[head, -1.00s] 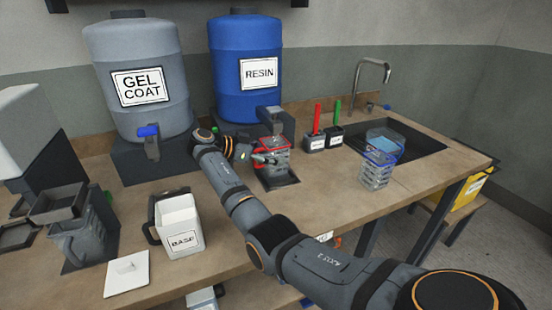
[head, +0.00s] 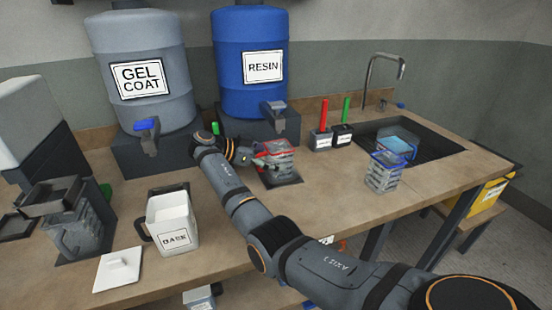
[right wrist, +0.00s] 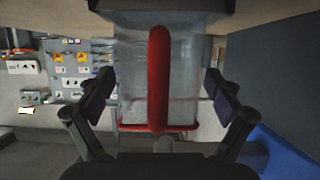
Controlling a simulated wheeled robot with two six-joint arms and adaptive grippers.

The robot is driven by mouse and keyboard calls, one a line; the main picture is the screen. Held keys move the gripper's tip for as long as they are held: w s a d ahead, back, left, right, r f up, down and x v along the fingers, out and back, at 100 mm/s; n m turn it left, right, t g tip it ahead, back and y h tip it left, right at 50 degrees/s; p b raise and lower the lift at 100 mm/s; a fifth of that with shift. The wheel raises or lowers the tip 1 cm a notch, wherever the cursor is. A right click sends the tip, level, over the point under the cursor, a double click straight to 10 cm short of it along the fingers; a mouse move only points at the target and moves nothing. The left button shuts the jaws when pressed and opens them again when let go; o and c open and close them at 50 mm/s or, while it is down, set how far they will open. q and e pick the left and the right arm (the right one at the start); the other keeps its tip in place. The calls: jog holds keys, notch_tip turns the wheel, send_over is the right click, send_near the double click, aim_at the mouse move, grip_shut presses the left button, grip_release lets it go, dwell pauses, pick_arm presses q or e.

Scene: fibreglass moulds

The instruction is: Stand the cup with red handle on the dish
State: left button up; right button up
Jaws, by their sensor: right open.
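The clear cup with the red handle (head: 280,158) stands upright on a dark square pad (head: 284,181) below the resin tap. My right gripper (head: 262,161) is at the handle side of this cup. In the right wrist view the red handle (right wrist: 158,75) runs between the two open fingers, with the clear cup wall (right wrist: 188,65) behind it. The fingers appear clear of the handle. A dark shallow tray (head: 14,230) lies at the far left; I cannot tell whether it or the pad is the dish. My left gripper is not in view.
The resin drum (head: 250,90) and gel coat drum (head: 145,105) stand behind. A clear blue-rimmed cup (head: 383,177) stands near the sink (head: 435,143). Red and green sticks stand in holders (head: 321,139).

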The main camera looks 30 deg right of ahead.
aim_at(259, 155)
jog(key=v, duration=0.3)
jog(key=shift+a+b, duration=0.15)
jog(key=shift+b, duration=0.2)
jog(key=p+v, duration=0.2)
jog(key=v, duration=0.1)
jog(key=shift+r, duration=0.25)
jog(key=shift+a+f, duration=0.1)
jog(key=shift+a, duration=0.1)
jog(key=shift+w, duration=0.1)
